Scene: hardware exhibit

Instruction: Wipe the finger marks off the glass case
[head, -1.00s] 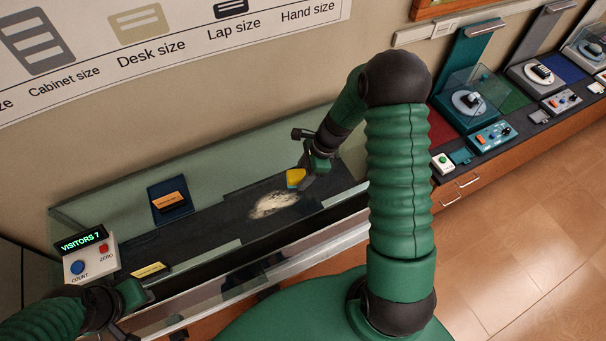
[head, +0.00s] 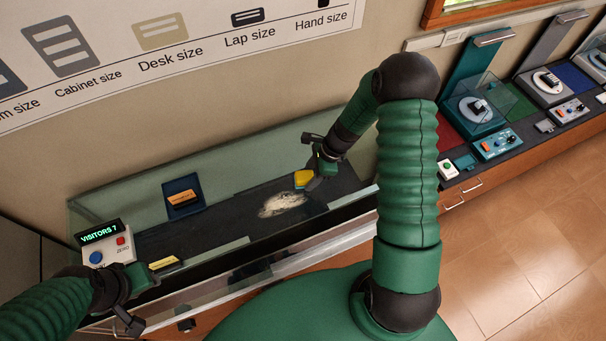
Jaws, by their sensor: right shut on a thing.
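The long glass case (head: 92,206) stands against the wall, with a dark bed inside. A pale, whitish smear (head: 283,204) shows on its glass, right of the middle. My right gripper (head: 313,180) is shut on a yellow and blue sponge (head: 303,178), just above and right of the smear. Whether the sponge touches the glass is hard to tell. My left gripper (head: 152,283) is at the case's left front, beside a small yellow label (head: 165,263). Its fingertips are not clear enough to show whether it is open.
A visitor counter box (head: 105,247) reading "VISITORS 7" stands at the case's left end, partly covered by my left arm. A blue stand with an orange label (head: 183,198) is toward the case's back. Teal and grey exhibits (head: 474,113) line the bench to the right. Tiled floor is clear.

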